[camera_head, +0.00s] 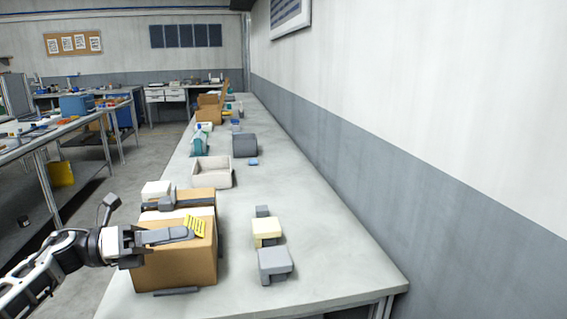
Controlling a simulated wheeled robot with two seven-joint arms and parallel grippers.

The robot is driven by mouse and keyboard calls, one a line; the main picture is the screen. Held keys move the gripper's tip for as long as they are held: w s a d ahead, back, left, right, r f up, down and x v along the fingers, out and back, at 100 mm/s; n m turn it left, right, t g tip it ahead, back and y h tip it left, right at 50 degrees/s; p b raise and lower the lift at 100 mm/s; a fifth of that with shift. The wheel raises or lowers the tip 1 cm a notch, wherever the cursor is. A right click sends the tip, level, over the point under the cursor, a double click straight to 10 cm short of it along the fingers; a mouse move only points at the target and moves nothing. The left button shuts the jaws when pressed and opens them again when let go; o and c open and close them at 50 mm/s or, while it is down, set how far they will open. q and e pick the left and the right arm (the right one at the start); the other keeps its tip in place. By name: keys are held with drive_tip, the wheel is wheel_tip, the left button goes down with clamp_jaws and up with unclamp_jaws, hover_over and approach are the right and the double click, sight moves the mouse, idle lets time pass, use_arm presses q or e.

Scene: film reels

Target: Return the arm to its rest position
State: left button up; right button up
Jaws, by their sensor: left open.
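My left arm (45,275) comes in from the lower left. My left gripper (188,234) is open, in front of the near side of a brown cardboard box (178,267) on the long bench. I cannot tell whether it touches the box. A yellow slotted piece (196,226) shows at the fingertips, and its lower part is partly covered. I see nothing clearly held between the fingers. My right gripper is not in view.
The long grey bench (335,265) runs along the wall. A second box with a white item (157,190), a beige bin (212,173), a grey box (245,145), and cream (266,230) and grey (275,262) blocks stand on it. The bench's right front is clear.

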use_arm(q)
drive_tip(key=s+d+f+n+t+y+b, duration=0.1)
drive_tip(key=s+d+f+n+t+y, duration=0.4)
drive_tip(key=f+n, duration=0.6)
drive_tip(key=s+d+f+n+t+y+b, duration=0.15)
drive_tip(key=f+n+t, duration=0.5)
drive_tip(key=n, duration=0.75)
drive_tip(key=s+f+n+g+y+b, duration=0.2)
drive_tip(key=s+f+n+g+y, duration=0.4)
drive_tip(key=s+f+n, duration=0.9)
drive_tip(key=shift+s+d+f+n+y, duration=0.35)
drive_tip(key=shift+s+n+y, duration=0.25)
drive_tip(key=shift+y, duration=0.45)
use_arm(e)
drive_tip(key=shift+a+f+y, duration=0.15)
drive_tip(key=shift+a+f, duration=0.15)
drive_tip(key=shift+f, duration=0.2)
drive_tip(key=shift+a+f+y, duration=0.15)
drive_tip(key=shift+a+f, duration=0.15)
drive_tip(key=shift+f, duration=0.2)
